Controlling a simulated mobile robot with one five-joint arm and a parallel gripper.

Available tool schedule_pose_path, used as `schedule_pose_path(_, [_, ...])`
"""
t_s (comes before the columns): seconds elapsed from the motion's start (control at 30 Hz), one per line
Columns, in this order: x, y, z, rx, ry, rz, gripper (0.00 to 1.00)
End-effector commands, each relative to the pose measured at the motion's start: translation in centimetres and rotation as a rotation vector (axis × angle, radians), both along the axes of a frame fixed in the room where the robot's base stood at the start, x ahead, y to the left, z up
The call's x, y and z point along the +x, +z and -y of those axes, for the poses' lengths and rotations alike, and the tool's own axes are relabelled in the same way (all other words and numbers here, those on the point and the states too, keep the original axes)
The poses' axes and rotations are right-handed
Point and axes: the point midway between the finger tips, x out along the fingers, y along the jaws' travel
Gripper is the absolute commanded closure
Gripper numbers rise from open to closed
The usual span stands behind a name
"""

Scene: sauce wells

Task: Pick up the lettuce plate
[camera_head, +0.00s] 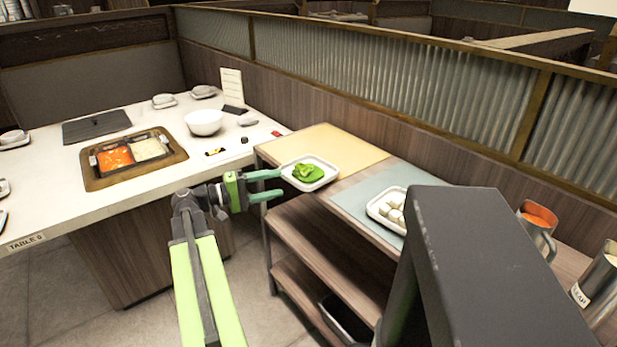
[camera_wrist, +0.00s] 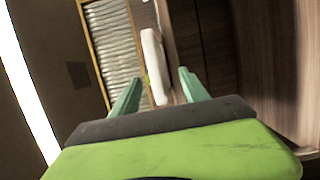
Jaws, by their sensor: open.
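The lettuce plate (camera_head: 328,167) is a white, rounded rectangular plate on the yellow mat at the left end of the side shelf. Green lettuce (camera_head: 308,173) lies on it. My gripper (camera_head: 281,184) is open and empty, its two green fingers pointing right at the plate's near left edge. The fingertips are close to the rim; I cannot tell whether they touch it. In the wrist view the plate (camera_wrist: 152,60) shows nearly edge-on between the fingers (camera_wrist: 160,76), with a small bit of green beside it.
A teal mat with a plate of white pieces (camera_head: 374,207) lies right of the yellow mat (camera_head: 340,143). Metal jugs (camera_head: 537,228) stand farther right. The dining table at left holds a divided hot pot (camera_head: 133,153) and white bowl (camera_head: 204,122). A corrugated partition (camera_head: 400,80) stands behind.

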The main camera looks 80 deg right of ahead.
Motion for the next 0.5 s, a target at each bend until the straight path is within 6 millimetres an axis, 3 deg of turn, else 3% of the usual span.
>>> schedule_pose_path(0.13, [-0.9, 0.1, 0.3, 0.000, -0.001, 0.000, 0.47])
schedule_pose_path(0.37, [-4.4, 0.2, 1.7, 0.000, -0.003, 0.000, 0.47])
schedule_pose_path(0.5, [-4.9, 0.1, 2.0, 0.000, 0.000, 0.000, 0.47])
